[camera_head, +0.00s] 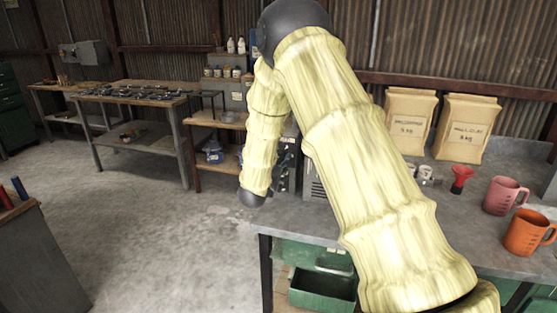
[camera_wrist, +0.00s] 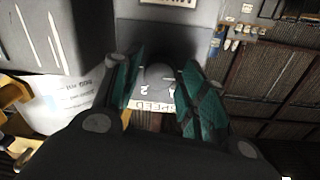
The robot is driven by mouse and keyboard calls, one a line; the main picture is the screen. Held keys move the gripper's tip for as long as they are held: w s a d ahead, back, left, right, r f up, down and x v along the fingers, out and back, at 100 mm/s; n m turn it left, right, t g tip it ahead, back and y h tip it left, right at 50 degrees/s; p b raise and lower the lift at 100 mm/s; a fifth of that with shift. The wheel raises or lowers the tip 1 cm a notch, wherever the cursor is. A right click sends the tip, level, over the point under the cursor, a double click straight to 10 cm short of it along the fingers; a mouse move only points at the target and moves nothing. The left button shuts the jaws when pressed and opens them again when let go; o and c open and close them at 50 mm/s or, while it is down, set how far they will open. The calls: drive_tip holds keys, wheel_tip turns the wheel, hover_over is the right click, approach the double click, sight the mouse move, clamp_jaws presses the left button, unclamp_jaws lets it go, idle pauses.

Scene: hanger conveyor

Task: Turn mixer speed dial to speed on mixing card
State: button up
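In the wrist view, the grey speed dial (camera_wrist: 160,74) sits on a dark panel, above a pale label (camera_wrist: 152,104) reading SPEED, with a digit 2 beside the dial. My gripper (camera_wrist: 163,66) has its two teal-padded fingers apart, one on each side of the dial. I cannot tell whether either pad touches it. The dial's pointer and most of its scale are hidden or too dark to read. In the head view, my arm covers the gripper and most of the grey machine (camera_head: 314,184) on the bench. I cannot pick out a mixing card in either view.
A green bin (camera_head: 318,291) is below. The wrist view shows a white printed surface (camera_wrist: 62,98) left of my gripper.

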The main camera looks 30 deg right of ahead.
drive_tip(key=c, duration=0.6)
